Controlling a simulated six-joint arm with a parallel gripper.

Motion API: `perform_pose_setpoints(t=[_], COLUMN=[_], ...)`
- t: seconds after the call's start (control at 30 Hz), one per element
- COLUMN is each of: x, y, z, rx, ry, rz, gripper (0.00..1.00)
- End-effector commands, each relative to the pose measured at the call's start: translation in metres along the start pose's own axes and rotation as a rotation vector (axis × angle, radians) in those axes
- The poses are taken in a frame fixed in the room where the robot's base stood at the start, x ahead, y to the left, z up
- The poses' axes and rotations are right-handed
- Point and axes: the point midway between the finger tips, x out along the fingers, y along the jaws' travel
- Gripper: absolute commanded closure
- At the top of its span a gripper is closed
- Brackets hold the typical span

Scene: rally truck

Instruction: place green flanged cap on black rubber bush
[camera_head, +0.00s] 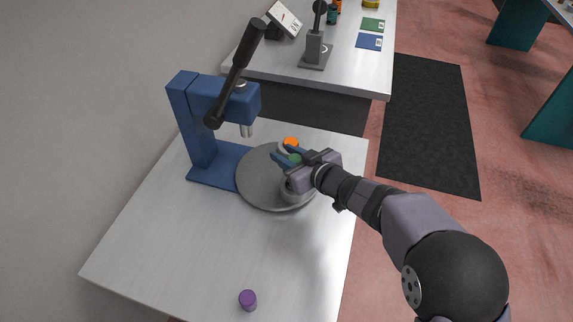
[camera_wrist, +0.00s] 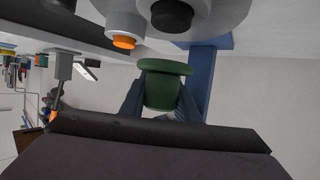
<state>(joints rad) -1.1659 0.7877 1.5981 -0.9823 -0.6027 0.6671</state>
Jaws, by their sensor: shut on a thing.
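My gripper (camera_head: 284,155) is shut on the green flanged cap (camera_wrist: 162,88) and holds it above the round grey turntable (camera_head: 258,195). In the wrist view, which looks upside down, the cap's wide flange faces the turntable side. The cap also shows between the fingers in the head view (camera_head: 294,158). The black rubber bush (camera_wrist: 171,14) sits in a grey round holder, at the top of the wrist view. The cap and bush appear apart there. In the head view I cannot make out the bush; my gripper covers that area.
An orange part (camera_head: 291,141) sits in another holder on the turntable, close to my fingers. A blue press (camera_head: 198,125) with a black lever stands at left. A purple part (camera_head: 248,299) stands at the table's front. The table's front left is clear.

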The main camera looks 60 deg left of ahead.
Motion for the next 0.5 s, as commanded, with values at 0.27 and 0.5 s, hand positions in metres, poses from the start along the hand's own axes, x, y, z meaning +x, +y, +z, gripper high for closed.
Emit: perform_pose_setpoints(t=[0.27,0.5], x=[0.004,0.014], y=[0.0,0.0], z=[0.011,0.033], rx=[0.001,0.0], ry=[0.0,0.002], rz=[0.001,0.001], gripper=[1.0,1.0])
